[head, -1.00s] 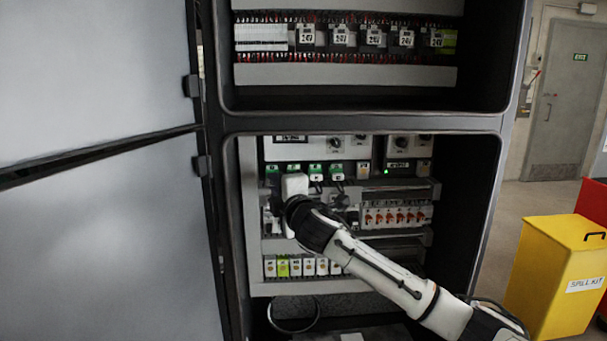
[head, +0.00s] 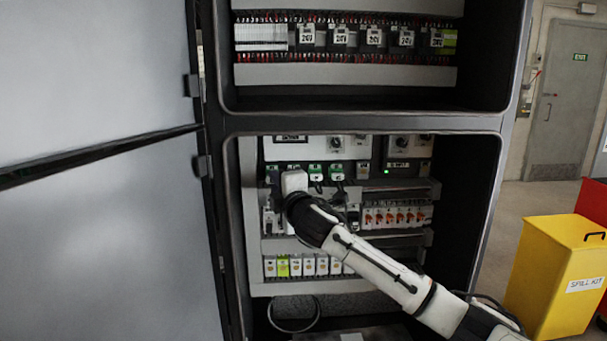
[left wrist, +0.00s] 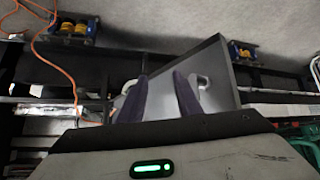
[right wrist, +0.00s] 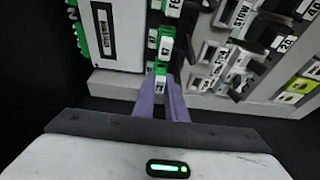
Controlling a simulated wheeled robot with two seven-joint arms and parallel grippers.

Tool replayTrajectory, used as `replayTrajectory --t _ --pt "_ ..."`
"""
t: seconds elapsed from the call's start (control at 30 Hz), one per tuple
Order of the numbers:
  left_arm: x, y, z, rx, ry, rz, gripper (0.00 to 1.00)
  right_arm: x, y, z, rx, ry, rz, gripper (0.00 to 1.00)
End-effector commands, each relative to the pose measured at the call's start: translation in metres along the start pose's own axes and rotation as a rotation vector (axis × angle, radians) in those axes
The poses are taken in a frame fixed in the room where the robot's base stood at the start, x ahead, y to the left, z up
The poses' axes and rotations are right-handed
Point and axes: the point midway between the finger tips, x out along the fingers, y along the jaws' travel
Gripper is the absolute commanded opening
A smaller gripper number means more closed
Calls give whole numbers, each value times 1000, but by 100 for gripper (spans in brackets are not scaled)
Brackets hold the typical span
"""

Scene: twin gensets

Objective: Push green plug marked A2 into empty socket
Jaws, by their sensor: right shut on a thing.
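In the right wrist view the fingers of my right gripper (right wrist: 161,88) are shut on a small green-and-white plug (right wrist: 160,78); its label is too small to read surely. In the head view my right gripper (head: 294,184) is at the plug row in the lower bay, hiding the plug and the place behind it. I cannot tell the empty socket, nor how deep the plug sits. Another green-and-white plug (right wrist: 165,47) is just beyond the held one. My left gripper (left wrist: 162,78) is open and empty in the left wrist view, away from the cabinet.
Green plugs with dark leads (head: 336,172) stand right of my right gripper. Orange-levered breakers (head: 397,216) and a terminal row (head: 308,266) lie below. The cabinet's open door (head: 100,200) is at left; a yellow bin (head: 553,280) stands right. A tilted dark panel (left wrist: 218,75) is beyond my left fingers.

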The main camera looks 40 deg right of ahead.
Motion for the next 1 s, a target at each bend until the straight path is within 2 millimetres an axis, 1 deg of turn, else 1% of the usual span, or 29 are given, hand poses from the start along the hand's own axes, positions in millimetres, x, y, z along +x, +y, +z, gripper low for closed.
replayTrajectory --t 0.23,0.6,1.0 --pt "0 0 0 0 0 0 31 0 0 0 0 0 0 0" --pt "0 0 0 0 0 0 31 7 0 2 1 1 1 0" --pt "0 0 0 0 0 0 31 7 0 2 0 0 1 0"
